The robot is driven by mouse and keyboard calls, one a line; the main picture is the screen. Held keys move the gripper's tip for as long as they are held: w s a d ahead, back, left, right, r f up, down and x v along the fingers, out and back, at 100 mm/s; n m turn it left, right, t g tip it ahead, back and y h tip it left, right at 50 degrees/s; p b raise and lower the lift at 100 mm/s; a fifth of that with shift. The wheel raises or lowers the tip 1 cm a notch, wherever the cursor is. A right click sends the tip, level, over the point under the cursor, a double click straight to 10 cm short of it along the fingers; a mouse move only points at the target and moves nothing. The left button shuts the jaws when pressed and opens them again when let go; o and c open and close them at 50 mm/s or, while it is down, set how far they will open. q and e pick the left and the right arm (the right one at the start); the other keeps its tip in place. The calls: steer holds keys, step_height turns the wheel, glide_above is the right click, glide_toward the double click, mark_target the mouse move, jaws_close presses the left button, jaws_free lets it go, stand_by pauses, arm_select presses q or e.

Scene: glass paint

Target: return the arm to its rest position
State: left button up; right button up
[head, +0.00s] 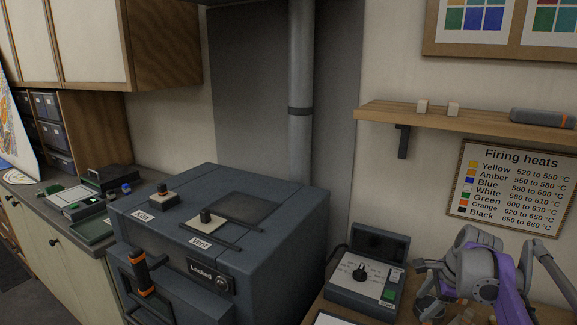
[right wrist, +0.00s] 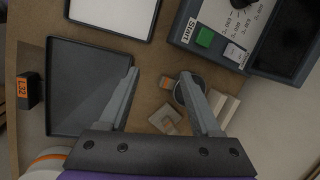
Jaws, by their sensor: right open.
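My right arm, grey and purple, is at the lower right of the head view, with its gripper (head: 425,288) over the wooden bench beside the dial control box (head: 350,291). In the right wrist view the gripper (right wrist: 160,77) has its two fingers spread apart with nothing held between them. Bench surface shows between the fingertips. My left gripper is in neither view.
The blue-grey kiln (head: 277,262), its panel reading "Locked", stands left of the control box. A wooden shelf (head: 480,121) and firing-heats chart (head: 512,190) are on the wall. In the wrist view, a dark tray (right wrist: 70,112) lies left and small pieces (right wrist: 165,122) lie near the right finger.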

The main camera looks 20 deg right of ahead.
steer(key=s+a+f+n, duration=0.2)
steer(key=a+n, duration=0.3)
steer(key=a, duration=0.3)
steer(key=s+a+f+n, duration=0.2)
steer(key=a+n, duration=0.4)
steer(key=a, duration=0.3)
steer(key=s+a+f+n, duration=0.2)
steer(key=a+n, duration=0.3)
steer(key=a, duration=0.4)
steer(key=shift+s+f+t+h, duration=0.3)
steer(key=shift+f+t+h, duration=0.1)
steer(key=shift+f, duration=0.05)
steer(key=s+a+f+n+t, duration=0.1)
steer(key=s+a+f+n, duration=0.4)
steer(key=s+a+n, duration=0.1)
steer(key=shift+a+f+n, duration=0.15)
steer(key=shift+a+n, duration=0.3)
steer(key=shift+n, duration=0.75)
steer(key=shift+s, duration=0.15)
